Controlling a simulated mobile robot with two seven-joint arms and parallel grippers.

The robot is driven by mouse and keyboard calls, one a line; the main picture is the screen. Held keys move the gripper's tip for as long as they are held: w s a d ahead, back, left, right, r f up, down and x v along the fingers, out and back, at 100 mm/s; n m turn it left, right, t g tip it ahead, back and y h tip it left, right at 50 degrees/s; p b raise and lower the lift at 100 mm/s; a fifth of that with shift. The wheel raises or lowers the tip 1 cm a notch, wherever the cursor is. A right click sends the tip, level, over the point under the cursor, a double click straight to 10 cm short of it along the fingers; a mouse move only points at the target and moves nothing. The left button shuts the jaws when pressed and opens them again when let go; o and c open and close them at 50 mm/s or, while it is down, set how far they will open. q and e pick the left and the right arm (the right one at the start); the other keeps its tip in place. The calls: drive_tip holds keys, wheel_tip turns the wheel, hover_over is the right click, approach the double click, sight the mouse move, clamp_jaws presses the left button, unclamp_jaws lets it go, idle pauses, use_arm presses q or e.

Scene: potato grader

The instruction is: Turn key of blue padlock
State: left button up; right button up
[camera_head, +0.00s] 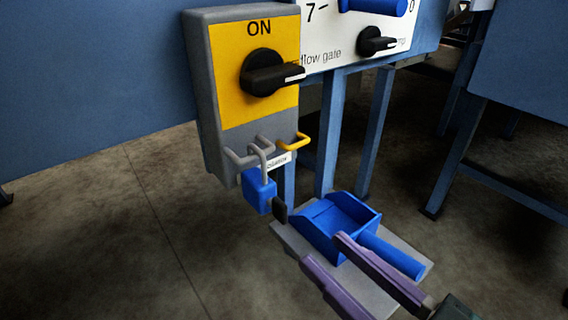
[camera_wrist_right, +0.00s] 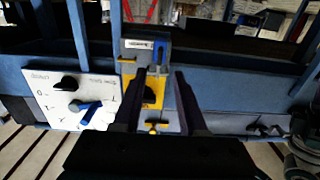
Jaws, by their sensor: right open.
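The blue padlock (camera_head: 260,190) hangs by its grey shackle from the bracket under the yellow-faced switch box (camera_head: 205,90). A dark key (camera_head: 281,210) sticks out of its lower right side. My right gripper (camera_head: 326,251) is open, its two purple fingers pointing up and left toward the key, with a gap between them and it. My left gripper is not in view.
A blue scoop (camera_head: 370,212) with a round handle lies on a grey plate (camera_head: 410,270) just beyond my right fingers. A black knob (camera_head: 268,73) and a yellow hook (camera_head: 292,143) are on the switch box. Blue frame legs (camera_head: 372,130) stand behind. Floor at left is clear.

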sight(286, 215)
drive_tip(key=b+x, duration=0.2)
drive_tip(key=x, duration=0.5)
drive_tip(key=shift+w+a, duration=0.25)
drive_tip(key=shift+w, duration=0.05)
clamp_jaws()
